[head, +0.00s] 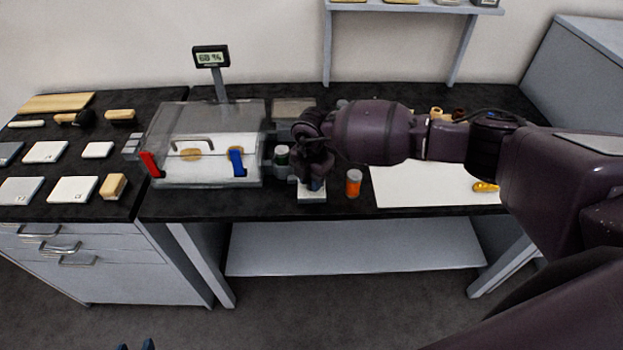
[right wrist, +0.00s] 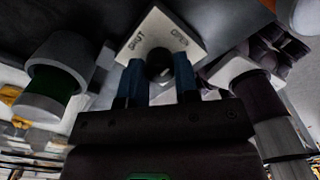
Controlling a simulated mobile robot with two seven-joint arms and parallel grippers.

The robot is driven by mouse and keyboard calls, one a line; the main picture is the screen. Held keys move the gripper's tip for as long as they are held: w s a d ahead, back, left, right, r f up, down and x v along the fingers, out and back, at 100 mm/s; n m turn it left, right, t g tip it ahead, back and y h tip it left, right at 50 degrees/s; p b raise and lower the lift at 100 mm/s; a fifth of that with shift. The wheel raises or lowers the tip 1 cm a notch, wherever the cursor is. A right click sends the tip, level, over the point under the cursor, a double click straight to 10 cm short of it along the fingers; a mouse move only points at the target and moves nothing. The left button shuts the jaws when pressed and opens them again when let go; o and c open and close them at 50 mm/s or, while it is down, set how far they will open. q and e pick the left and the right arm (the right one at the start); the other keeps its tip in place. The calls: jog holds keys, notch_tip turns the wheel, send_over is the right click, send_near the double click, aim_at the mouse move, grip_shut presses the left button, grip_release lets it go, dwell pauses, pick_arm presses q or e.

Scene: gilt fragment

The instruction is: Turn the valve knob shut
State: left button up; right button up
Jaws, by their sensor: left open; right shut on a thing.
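The valve's white label plate (right wrist: 160,28) shows in the right wrist view, with SHUT at its left and OPEN at its right. The dark round knob (right wrist: 160,71) sits in front of it, between the blue fingers of my right gripper (right wrist: 158,80), which is shut on it. In the head view the plate (head: 312,196) stands at the bench front, right of the clear box. My right gripper (head: 315,184) is over it there and hides the knob. The knob's pointing direction cannot be made out. My left gripper (head: 136,346) is open and empty at the bottom edge, only its blue tips showing.
A clear box (head: 205,175) with a red latch (head: 150,164) and a blue latch (head: 237,162) stands left of the valve. An orange jar (head: 353,184) stands close on the right, beside a white sheet (head: 420,188). A display (head: 211,57) rises behind the box.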

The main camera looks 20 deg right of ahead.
jog(key=n+b, duration=0.1)
jog(key=n, duration=0.4)
jog(key=shift+b, duration=0.3)
jog(key=n, duration=0.3)
jog(key=shift+b, duration=0.4)
jog(key=n, duration=0.2)
jog(key=shift+n+b, duration=0.4)
jog(key=n+b, duration=0.1)
jog(key=n, duration=0.2)
jog(key=shift+n, duration=1.2)
jog(key=shift+b, duration=0.3)
jog(key=shift+r+n, duration=0.1)
jog(key=shift+n, duration=0.3)
